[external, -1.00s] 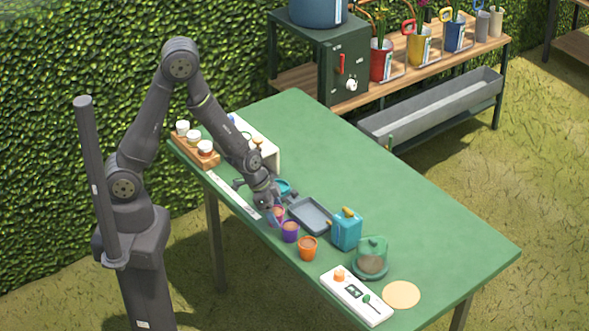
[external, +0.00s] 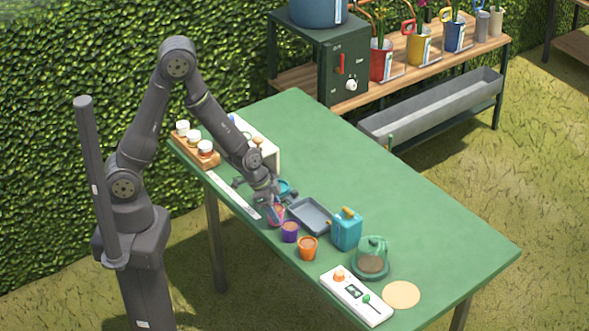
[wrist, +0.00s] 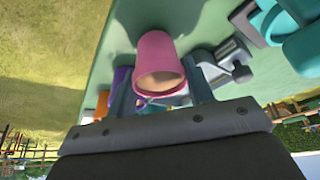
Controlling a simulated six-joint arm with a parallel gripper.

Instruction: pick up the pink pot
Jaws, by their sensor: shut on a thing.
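The pink pot (external: 278,213) is near the table's front-left edge, partly hidden behind my gripper (external: 274,208). In the wrist view the pink pot (wrist: 158,52) is between my two fingers (wrist: 160,90), which are shut on it. Its round opening, with something tan inside, faces the camera. I cannot tell whether the pot touches the table.
A purple pot (external: 290,232) and an orange pot (external: 307,248) stand close by in a row. A grey tray (external: 311,230), a blue watering can (external: 347,229) and a clear dome (external: 371,256) are to the right. The table's (external: 400,205) back right is clear.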

